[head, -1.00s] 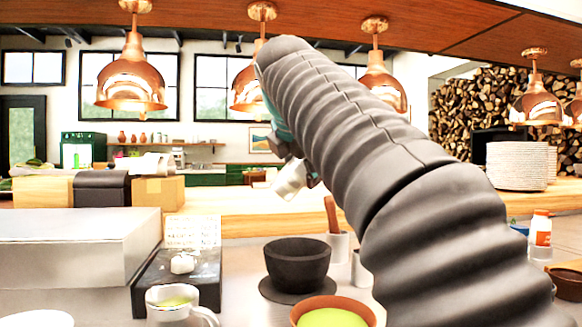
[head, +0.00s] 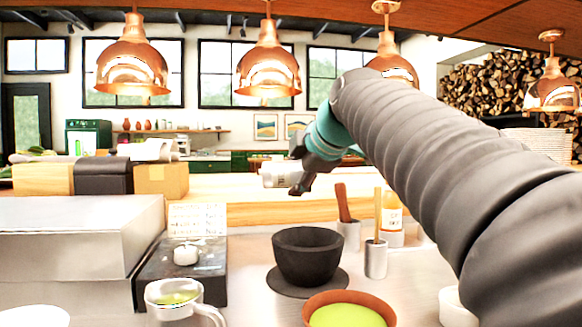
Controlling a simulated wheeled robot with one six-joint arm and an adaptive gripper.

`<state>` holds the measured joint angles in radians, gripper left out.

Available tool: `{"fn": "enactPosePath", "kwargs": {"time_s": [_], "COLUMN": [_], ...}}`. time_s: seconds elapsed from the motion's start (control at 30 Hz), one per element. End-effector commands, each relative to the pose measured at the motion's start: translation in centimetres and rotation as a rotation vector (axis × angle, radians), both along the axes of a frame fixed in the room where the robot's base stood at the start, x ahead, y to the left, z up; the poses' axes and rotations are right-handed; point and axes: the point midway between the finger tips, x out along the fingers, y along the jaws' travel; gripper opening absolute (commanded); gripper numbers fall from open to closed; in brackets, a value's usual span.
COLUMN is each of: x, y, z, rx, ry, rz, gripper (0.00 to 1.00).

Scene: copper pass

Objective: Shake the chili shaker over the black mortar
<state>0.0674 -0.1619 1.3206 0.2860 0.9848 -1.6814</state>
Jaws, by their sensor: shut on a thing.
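The black mortar (head: 308,258) stands upright on a dark round mat (head: 342,282) on the counter, its opening facing up. My gripper (head: 296,176) is shut on a small pale grey shaker (head: 277,176), which I take to be the chili shaker. The shaker lies on its side, about level, with one end pointing left. In the picture it is above the mortar's rim and a little to the left, clear of it. The gripper's fingers partly cover the shaker. Whether anything falls from it cannot be seen.
A terracotta bowl of green stuff (head: 348,315) stands in front of the mortar. Metal cups (head: 375,259) with wooden handles and a labelled bottle (head: 393,222) stand to its right. Copper lamps (head: 268,72) hang above.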

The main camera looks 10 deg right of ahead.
Motion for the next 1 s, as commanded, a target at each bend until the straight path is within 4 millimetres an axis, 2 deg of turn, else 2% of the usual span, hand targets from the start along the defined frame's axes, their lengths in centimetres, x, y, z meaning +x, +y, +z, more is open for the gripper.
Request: {"fn": "enactPosePath", "kwargs": {"time_s": [0.03,0.33,0.83,1.0], "x": [0.0,0.0,-0.1,-0.2], "y": [-0.2,-0.1,-0.4,-0.5], "z": [-1.1,-2.5,-3.8,-3.5], "rx": [0.047,0.337,0.726,0.866], "ry": [-0.013,-0.081,-0.169,-0.197], "rz": [-0.004,-0.003,0.001,0.001], "gripper": [0.17,0.17,0.17,0.17]}}
